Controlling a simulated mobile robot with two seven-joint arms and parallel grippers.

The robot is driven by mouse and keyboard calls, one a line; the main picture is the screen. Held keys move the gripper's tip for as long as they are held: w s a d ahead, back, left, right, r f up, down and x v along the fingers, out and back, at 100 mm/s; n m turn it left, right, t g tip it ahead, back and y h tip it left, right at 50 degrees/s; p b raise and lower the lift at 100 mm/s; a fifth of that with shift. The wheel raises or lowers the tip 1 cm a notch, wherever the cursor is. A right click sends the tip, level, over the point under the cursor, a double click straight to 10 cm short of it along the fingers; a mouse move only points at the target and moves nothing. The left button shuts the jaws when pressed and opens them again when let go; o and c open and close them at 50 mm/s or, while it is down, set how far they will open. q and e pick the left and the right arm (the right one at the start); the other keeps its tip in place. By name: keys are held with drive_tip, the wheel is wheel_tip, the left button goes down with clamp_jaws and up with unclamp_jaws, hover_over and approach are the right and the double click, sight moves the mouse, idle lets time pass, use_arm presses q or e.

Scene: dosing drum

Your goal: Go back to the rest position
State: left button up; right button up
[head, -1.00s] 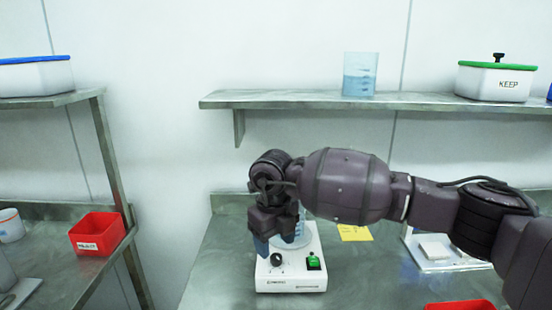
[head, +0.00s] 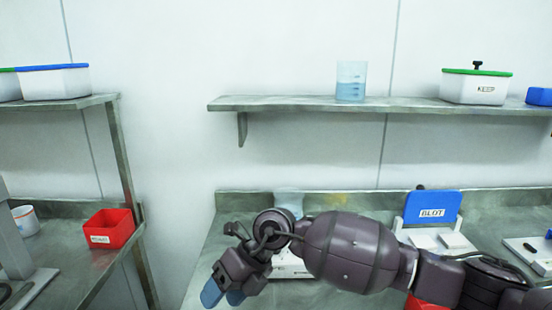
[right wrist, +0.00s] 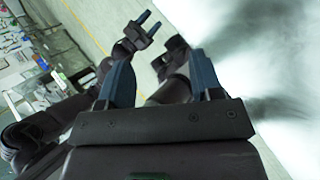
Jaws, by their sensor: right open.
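My right gripper (head: 222,297) is open and empty, low in the head view, left of the white device and clear of it. Its two blue-grey fingers also stand apart in the right wrist view (right wrist: 160,60), with nothing between them. The right arm crosses the lower right of the head view. In the right wrist view, what looks like my left gripper (right wrist: 149,24) shows with its fingers apart and empty. The white device (head: 290,268) on the bench is mostly hidden behind my right arm. A clear vessel (head: 289,200) shows above it, partly hidden.
A wall shelf (head: 300,104) holds a beaker of blue liquid (head: 351,85) and a green-lidded box (head: 475,88). A red bin (head: 109,228) stands on the left bench. A blue BLOT sign (head: 433,207) stands at the right. There is a gap between the benches.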

drive_tip(key=s+a+r+m+g+y, duration=0.1)
drive_tip(key=s+a+r+y, duration=0.15)
drive_tip(key=s+y, duration=0.2)
wheel_tip(320, 180, up, 6)
drive_tip(key=w+d+m+t+y, duration=0.1)
drive_tip(key=d+m+t+y, duration=0.1)
drive_tip(key=m+t+y, duration=0.6)
drive_tip(key=w+d+f+m+t+h, duration=0.25)
drive_tip(key=d+m+t+h, duration=0.5)
drive_tip(key=d+m, duration=0.4)
drive_tip(key=w+d+f+m+t+h, duration=0.2)
drive_tip(key=d+f+m+t+h, duration=0.2)
drive_tip(key=d+m+t+h, duration=0.7)
drive_tip(key=s+d+f+m+g+h, duration=0.2)
drive_tip(key=s+d+f+m+g, duration=0.75)
drive_tip(key=f, duration=0.25)
drive_tip(key=s+d+f+m+g, duration=0.1)
drive_tip(key=s+d+f+g, duration=0.15)
drive_tip(key=s, duration=0.35)
drive_tip(key=s+d+f+m+g, duration=0.1)
drive_tip(key=s+f+g, duration=0.1)
drive_tip(key=s+g, duration=0.35)
drive_tip(key=s+d+f+m+g, duration=0.1)
drive_tip(key=s+d+f+g, duration=0.15)
drive_tip(key=s, duration=0.55)
drive_tip(key=w+f+t, duration=0.7)
drive_tip(key=f+t, duration=0.1)
drive_tip(key=f, duration=0.2)
drive_tip(key=shift+f+n+t, duration=0.3)
drive_tip(key=shift+f+t, duration=0.05)
